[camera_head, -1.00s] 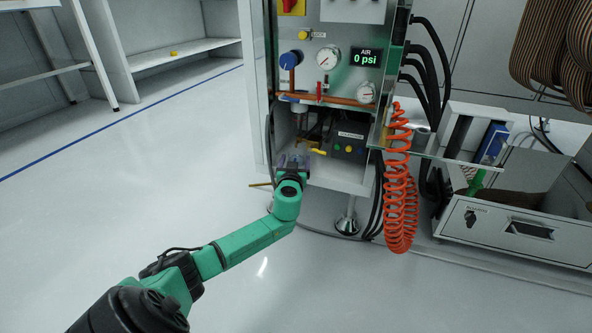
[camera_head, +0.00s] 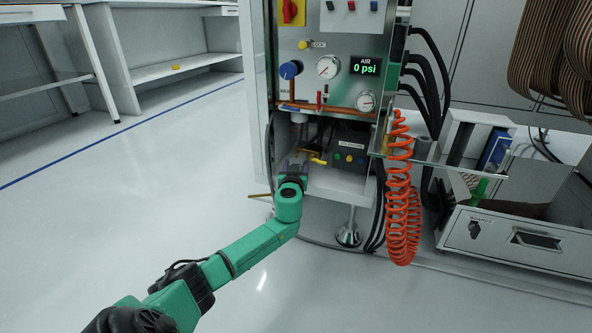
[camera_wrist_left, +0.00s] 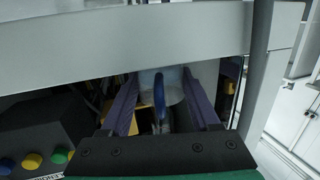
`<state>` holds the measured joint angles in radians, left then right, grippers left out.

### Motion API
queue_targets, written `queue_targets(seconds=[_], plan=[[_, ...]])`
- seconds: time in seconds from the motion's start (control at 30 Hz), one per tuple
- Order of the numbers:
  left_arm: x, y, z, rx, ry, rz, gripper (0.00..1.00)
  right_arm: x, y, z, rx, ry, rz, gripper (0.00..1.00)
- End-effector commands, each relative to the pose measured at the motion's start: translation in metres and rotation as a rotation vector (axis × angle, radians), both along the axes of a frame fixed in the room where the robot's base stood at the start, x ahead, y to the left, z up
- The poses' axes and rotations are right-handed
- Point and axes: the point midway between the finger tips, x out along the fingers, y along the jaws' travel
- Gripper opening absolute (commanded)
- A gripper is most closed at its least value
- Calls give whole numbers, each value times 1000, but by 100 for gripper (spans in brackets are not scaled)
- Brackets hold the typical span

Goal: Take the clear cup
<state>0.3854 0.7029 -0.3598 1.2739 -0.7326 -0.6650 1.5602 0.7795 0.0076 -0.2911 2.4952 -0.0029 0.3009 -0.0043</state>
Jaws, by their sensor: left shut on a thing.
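The clear cup (camera_wrist_left: 174,84) is a pale, see-through bowl between the two purple-grey fingers of my left gripper in the left wrist view. A blue curved part (camera_wrist_left: 159,94) stands in front of it and hides some of it. In the head view, a whitish cup-like part (camera_head: 298,117) hangs under the copper pipe, just above my left gripper (camera_head: 293,160). The gripper is at the cabinet's lower opening, shut on the cup. The fingertip contact is hard to make out. My right gripper is not in view.
The cabinet's metal edge (camera_wrist_left: 120,45) crosses close above the fingers. A dark box with coloured buttons (camera_head: 350,155) stands right of the gripper. An orange coiled hose (camera_head: 402,200) hangs further right. The floor at left (camera_head: 120,210) is clear.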

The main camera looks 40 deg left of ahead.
Motion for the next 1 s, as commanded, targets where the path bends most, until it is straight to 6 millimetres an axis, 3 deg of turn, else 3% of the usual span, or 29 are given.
queue_targets(seconds=[0.17,1.0], plan=[[-2,-2,2,-1,1,-1,25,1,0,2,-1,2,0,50],[-54,-37,2,-1,1,-1,25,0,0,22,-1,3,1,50]])
